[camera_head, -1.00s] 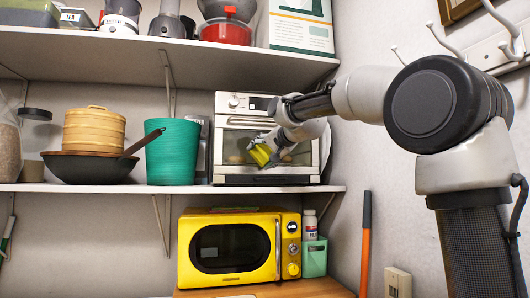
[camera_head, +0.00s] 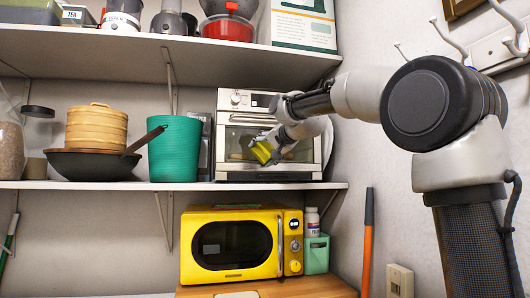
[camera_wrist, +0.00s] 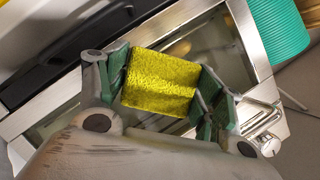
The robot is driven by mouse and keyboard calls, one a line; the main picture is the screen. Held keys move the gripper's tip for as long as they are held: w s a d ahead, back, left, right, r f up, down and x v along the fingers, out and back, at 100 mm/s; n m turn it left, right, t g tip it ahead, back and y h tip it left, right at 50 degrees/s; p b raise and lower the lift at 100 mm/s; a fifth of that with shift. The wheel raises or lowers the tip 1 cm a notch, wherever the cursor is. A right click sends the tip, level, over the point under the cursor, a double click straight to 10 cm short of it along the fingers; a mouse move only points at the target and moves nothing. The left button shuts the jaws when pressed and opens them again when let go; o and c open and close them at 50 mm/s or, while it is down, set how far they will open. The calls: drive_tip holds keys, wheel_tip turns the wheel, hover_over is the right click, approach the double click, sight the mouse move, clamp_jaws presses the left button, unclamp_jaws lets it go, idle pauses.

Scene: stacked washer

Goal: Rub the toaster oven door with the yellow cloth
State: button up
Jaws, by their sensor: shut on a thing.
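The toaster oven (camera_head: 234,101) is silver and stands on the middle shelf, with a glass front door (camera_head: 238,141). In the wrist view the door's glass (camera_wrist: 217,45) lies behind the cloth. My gripper (camera_head: 267,151) is in front of the door's right half. It is shut on the yellow cloth (camera_head: 261,152), which looks like a thick, rough block. In the wrist view the cloth (camera_wrist: 160,83) spans between the two green-padded fingers of my gripper (camera_wrist: 163,88). I cannot tell whether the cloth touches the glass. My wrist hides part of the door.
A teal bin (camera_head: 174,148) stands just left of the oven. A black wok (camera_head: 92,165) and bamboo steamer (camera_head: 96,128) are farther left. A yellow microwave (camera_head: 240,247) is below, and the upper shelf (camera_head: 120,48) runs above. A wall bounds the right side.

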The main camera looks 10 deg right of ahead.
drive_tip(key=shift+w, duration=0.6)
drive_tip(key=shift+s+d, duration=0.1)
drive_tip(key=shift+d, duration=1.9)
drive_tip(key=shift+w+a, duration=0.15)
drive_tip(key=shift+a, duration=0.85)
drive_tip(key=shift+w+a, duration=0.1)
drive_tip(key=shift+a, duration=0.85)
drive_tip(key=shift+s, duration=0.1)
drive_tip(key=shift+s, duration=2.85)
